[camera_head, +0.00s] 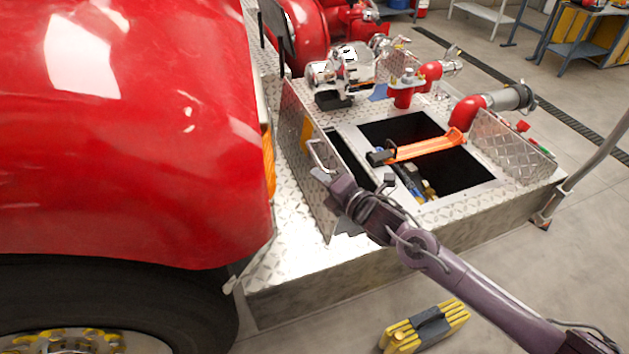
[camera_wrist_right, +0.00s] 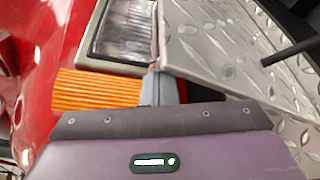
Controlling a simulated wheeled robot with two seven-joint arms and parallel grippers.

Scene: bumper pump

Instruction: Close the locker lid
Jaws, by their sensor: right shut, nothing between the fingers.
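The locker in the bumper deck is open, with dark compartments framed by a pale metal rim (camera_head: 470,193). A diamond-plate lid (camera_head: 299,133) stands upright along the locker's left side, with a pale bar handle (camera_head: 318,155) on its face. Another raised diamond-plate panel (camera_head: 505,150) stands at the right side. My right gripper (camera_head: 322,174) is shut and empty beside the left lid, just below its handle; contact cannot be told. In the right wrist view, my gripper's fingers (camera_wrist_right: 160,88) point toward diamond plate (camera_wrist_right: 225,50). My left gripper is not in view.
The red truck body (camera_head: 130,130) with an orange lamp (camera_head: 268,165) is close on the left. An orange tool (camera_head: 425,147) lies across the opening. Red pump fittings (camera_head: 405,92) stand behind.

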